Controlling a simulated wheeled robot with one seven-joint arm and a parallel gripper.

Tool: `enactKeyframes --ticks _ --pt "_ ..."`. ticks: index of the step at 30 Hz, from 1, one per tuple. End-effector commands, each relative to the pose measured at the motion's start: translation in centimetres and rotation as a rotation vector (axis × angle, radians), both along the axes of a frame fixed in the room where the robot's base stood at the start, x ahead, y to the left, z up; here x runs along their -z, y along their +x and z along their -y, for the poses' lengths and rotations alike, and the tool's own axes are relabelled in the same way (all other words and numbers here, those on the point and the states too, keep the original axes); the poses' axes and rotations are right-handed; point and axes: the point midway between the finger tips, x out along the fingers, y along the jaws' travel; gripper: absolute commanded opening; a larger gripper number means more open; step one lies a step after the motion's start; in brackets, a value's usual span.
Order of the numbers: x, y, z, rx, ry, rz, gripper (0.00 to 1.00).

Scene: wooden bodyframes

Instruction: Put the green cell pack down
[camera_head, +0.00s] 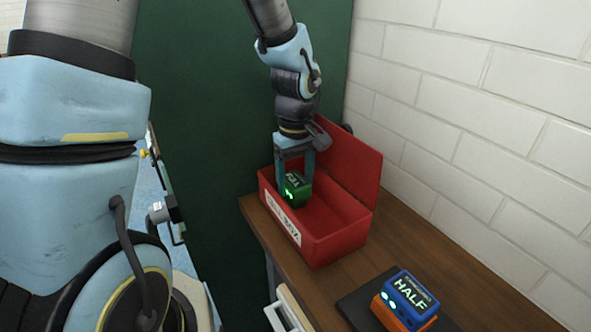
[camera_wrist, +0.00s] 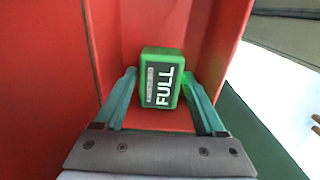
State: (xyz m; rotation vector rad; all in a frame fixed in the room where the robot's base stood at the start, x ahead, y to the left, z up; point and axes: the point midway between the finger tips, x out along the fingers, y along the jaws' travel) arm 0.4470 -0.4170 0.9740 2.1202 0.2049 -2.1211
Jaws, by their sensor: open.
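The green cell pack (camera_head: 297,190) is inside the open red box (camera_head: 338,246), towards its left end. In the wrist view the green cell pack (camera_wrist: 161,78) shows a dark label reading "FULL" and sits on the red floor between the box walls. My gripper (camera_head: 296,178) reaches down into the box over the pack. In the wrist view my gripper (camera_wrist: 160,88) has its fingers open on either side of the pack. The left finger stands apart from it; the right finger is very close, and I cannot tell if it touches.
A blue and orange pack marked "HALF" (camera_head: 405,298) sits on a dark pad (camera_head: 355,309) at the front of the wooden bench (camera_head: 262,228). The box's raised lid (camera_head: 352,165) stands along the white brick wall (camera_head: 460,110). A dark green panel (camera_head: 215,100) is behind my arm.

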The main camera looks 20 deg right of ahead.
Motion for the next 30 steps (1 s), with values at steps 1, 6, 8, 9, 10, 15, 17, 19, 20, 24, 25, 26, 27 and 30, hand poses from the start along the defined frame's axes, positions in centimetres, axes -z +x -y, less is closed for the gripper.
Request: enactKeyframes --ticks 1,6,8,9,10,15,17,19,20,24,25,26,27,30 --pt "-0.4 0.1 0.0 -0.001 -0.001 0.001 0.72" --pt "-2.8 0.2 0.1 -0.002 -0.004 0.006 0.72" --pt "-4.1 0.2 0.1 -0.002 -0.005 0.007 0.72" --pt "-5.0 0.2 0.1 -0.002 -0.005 0.007 0.72" --pt "-5.6 0.2 0.1 -0.002 -0.005 0.007 0.72" --pt "-9.1 0.1 0.1 -0.001 -0.004 0.006 0.72" --pt "-10.0 0.1 0.1 -0.001 -0.003 0.004 0.72" --pt "-10.9 0.1 0.1 -0.001 -0.003 0.004 0.72" --pt "-11.2 0.1 0.1 0.0 -0.003 0.003 0.72" --pt "-12.0 0.0 0.0 0.0 -0.001 0.001 0.72" --pt "-12.1 0.0 0.0 0.0 0.0 0.001 0.72" --pt "-12.2 0.0 0.0 0.0 0.0 0.0 0.72" --pt "-12.2 0.0 0.0 0.0 0.0 0.0 0.72" --pt "-12.0 0.3 -0.6 0.003 -0.001 0.001 0.72"
